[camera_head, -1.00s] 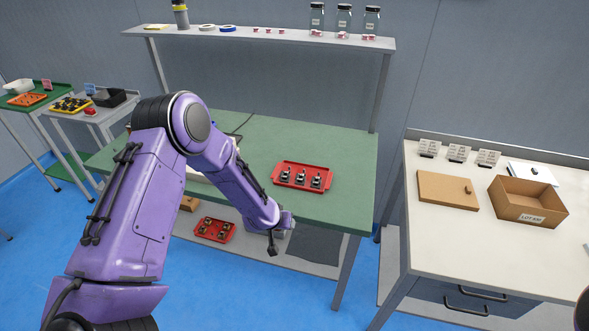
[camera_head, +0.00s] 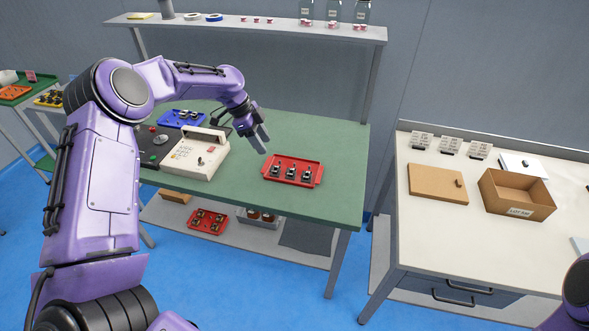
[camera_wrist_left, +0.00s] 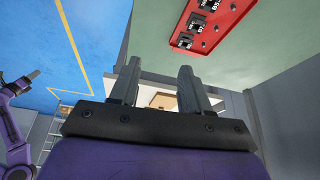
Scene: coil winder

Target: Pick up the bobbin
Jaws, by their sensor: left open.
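A red tray (camera_head: 311,181) on the green table holds three small dark bobbin-like parts (camera_head: 290,172) in a row; I cannot tell which one is meant. The tray also shows at the top of the left wrist view (camera_wrist_left: 232,20), with dark parts and small round studs. My left gripper (camera_head: 262,143) is above the table, just behind and left of this tray. In the left wrist view its two fingers (camera_wrist_left: 158,88) stand apart with nothing between them. My right gripper (camera_wrist_left: 34,75) seems to show small at the left of that view; its jaws are unclear.
A beige winder console (camera_head: 190,158) and a blue tray (camera_head: 172,122) with parts stand left on the green table (camera_head: 240,195). A shelf (camera_head: 300,34) with jars runs above. Another red tray (camera_head: 196,222) is below. A cardboard box (camera_head: 516,195) stands on the right bench.

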